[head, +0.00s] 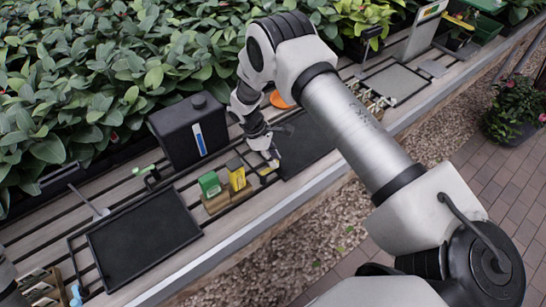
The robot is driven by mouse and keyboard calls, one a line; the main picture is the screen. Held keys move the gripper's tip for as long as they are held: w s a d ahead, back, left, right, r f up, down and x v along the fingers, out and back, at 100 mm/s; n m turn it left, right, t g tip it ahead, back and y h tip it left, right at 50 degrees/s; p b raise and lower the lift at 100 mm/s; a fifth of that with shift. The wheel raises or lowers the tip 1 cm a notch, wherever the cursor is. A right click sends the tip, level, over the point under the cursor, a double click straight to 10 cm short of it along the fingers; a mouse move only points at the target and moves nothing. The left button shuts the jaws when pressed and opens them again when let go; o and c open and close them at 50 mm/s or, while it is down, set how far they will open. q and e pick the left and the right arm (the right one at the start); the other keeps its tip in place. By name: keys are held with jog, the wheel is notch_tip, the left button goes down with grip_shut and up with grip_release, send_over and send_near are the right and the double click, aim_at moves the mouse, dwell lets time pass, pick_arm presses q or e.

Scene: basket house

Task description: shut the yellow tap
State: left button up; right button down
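My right arm reaches in from the lower right, and its gripper (270,160) points down at the slatted bench, just right of the yellow box. A small yellow piece (264,171) shows right at the fingertips. It may be part of the yellow tap, but it is mostly hidden and too small to be sure. I cannot tell whether the fingers touch it or are closed. A green tap-like part (148,171) stands farther left, behind a black tray. My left gripper is not in view.
A green box (210,185) and a yellow box (236,174) stand close left of the gripper. A black canister (188,130) is behind them. Black trays (143,240) (304,147) lie on either side. Dense plants line the back; the bench edge drops to gravel in front.

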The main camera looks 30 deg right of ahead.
jog(key=shift+s+f, duration=0.1)
dwell(0.3)
jog(key=shift+s+m+b, duration=0.2)
jog(key=shift+m+b, duration=0.2)
jog(key=shift+m, duration=0.3)
jog(key=shift+s+m+g+y+b, duration=0.4)
jog(key=shift+m+y+b, duration=0.15)
jog(key=shift+m, duration=0.55)
jog(key=m, duration=0.1)
jog(key=s+m+y, duration=0.1)
jog(key=m, duration=0.1)
jog(key=shift+s+a+m+g, duration=0.15)
jog(key=shift+a+m+g, duration=0.1)
jog(key=shift+m+g, duration=0.05)
jog(key=m+y, duration=0.1)
jog(key=m, duration=0.1)
jog(key=s+a+m+y, duration=0.1)
jog(key=m, duration=0.1)
jog(key=shift+s+m, duration=0.2)
jog(key=shift+m, duration=0.1)
jog(key=m, duration=0.1)
jog(key=a+m+y, duration=0.1)
jog(key=m, duration=0.1)
jog(key=a+m+t+y, duration=0.1)
jog(key=m, duration=0.1)
jog(key=shift+s, duration=0.4)
jog(key=c, duration=1)
grip_release()
